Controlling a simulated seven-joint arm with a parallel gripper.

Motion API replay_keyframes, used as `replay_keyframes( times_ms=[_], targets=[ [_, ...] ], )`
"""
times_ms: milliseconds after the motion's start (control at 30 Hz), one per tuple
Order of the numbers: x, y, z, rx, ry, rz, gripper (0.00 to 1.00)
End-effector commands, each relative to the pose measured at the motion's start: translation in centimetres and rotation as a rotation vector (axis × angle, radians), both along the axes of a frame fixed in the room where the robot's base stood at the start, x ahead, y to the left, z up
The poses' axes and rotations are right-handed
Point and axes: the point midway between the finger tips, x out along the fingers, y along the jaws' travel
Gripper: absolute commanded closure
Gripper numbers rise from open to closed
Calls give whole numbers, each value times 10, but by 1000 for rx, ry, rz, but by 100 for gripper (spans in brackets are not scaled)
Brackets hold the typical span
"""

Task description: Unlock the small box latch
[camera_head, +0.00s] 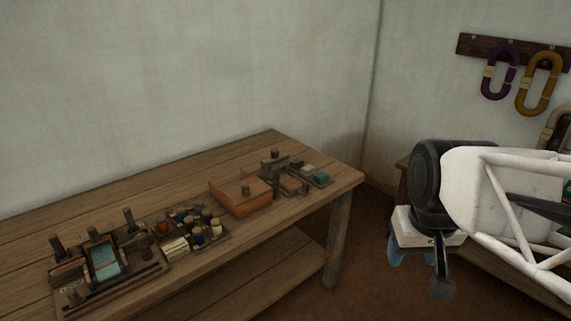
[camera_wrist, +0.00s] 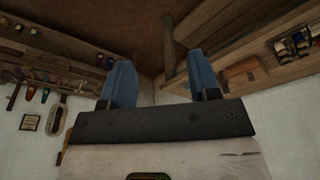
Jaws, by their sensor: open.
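An orange-brown wooden box (camera_head: 240,198) sits on the wooden bench, right of its middle, with a small dark knob (camera_head: 246,190) on top. I cannot make out its latch at this size. The box also shows small at the right of the wrist view (camera_wrist: 243,73). My gripper (camera_head: 418,268) hangs to the right of the bench, well apart from the box. In the wrist view its two blue fingers (camera_wrist: 162,78) stand wide apart with nothing between them.
The bench (camera_head: 290,148) stands along the wall. Left of the box are a tray of spools (camera_head: 190,228) and a dark wooden fixture with a teal strip (camera_head: 104,262). Right of it are small wooden fixtures (camera_head: 290,182).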

Motion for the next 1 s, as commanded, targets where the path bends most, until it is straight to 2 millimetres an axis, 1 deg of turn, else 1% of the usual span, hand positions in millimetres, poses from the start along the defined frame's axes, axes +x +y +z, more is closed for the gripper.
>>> replay_keyframes(
  times_ms=[33, 300, 533, 700, 1000],
  targets=[
    [12, 2, 4, -2, 6, 17, 44],
    [75, 17, 22, -17, 27, 121, 44],
    [129, 32, 31, -29, 45, 209, 44],
    [170, 45, 34, -38, 58, 275, 44],
    [241, 73, 32, -51, 82, 391, 44]
  ],
)
